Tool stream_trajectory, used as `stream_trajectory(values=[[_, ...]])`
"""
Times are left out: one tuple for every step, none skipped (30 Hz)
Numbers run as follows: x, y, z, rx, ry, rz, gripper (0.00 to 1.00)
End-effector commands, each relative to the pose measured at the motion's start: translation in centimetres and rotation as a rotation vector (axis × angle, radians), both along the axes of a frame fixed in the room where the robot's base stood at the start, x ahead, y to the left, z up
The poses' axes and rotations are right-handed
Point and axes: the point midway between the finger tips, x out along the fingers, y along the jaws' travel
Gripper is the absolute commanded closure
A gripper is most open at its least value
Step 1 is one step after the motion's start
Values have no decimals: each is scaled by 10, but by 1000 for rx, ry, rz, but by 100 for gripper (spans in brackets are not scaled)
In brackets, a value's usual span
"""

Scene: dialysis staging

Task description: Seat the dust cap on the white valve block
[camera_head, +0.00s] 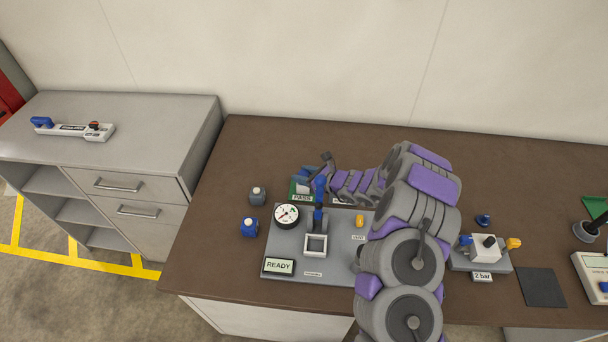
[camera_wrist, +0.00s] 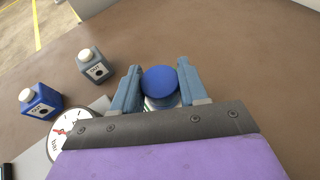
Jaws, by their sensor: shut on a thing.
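The white valve block (camera_head: 485,248) stands on a grey base at the right of the bench. It has a dark round fitting in front, a blue part at its left and an orange knob at its right. A small dark blue cap-like piece (camera_head: 483,220) lies on the bench just behind it; I cannot tell if this is the dust cap. My gripper (camera_wrist: 160,90) is far to the left of the block, near the green PASS sign. Its fingers are shut on a blue round-topped piece (camera_wrist: 160,80). The piece's lower part is mostly hidden.
A grey panel (camera_head: 290,270) with a gauge (camera_head: 287,216), a white square frame and a READY sign lies below my arm. A grey bottle (camera_head: 258,195) and a blue bottle (camera_head: 249,227) stand left of it. A dark mat (camera_head: 541,287) lies right of the block.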

Motion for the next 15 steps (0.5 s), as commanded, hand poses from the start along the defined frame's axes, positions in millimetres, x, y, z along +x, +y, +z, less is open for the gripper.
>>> stream_trajectory(values=[[0, 0, 0, 0, 0, 0, 85], [0, 0, -1, 0, 0, 0, 85], [0, 0, -1, 0, 0, 0, 85], [0, 0, -1, 0, 0, 0, 85], [0, 0, -2, 0, 0, 0, 85], [0, 0, -2, 0, 0, 0, 85], [0, 0, -2, 0, 0, 0, 85], [0, 0, -2, 0, 0, 0, 85], [0, 0, -3, 0, 0, 0, 85], [0, 0, -3, 0, 0, 0, 85], [0, 0, -3, 0, 0, 0, 85], [0, 0, -3, 0, 0, 0, 53], [0, 0, -3, 0, 0, 0, 50], [0, 0, -3, 0, 0, 0, 48], [0, 0, -3, 0, 0, 0, 44]])
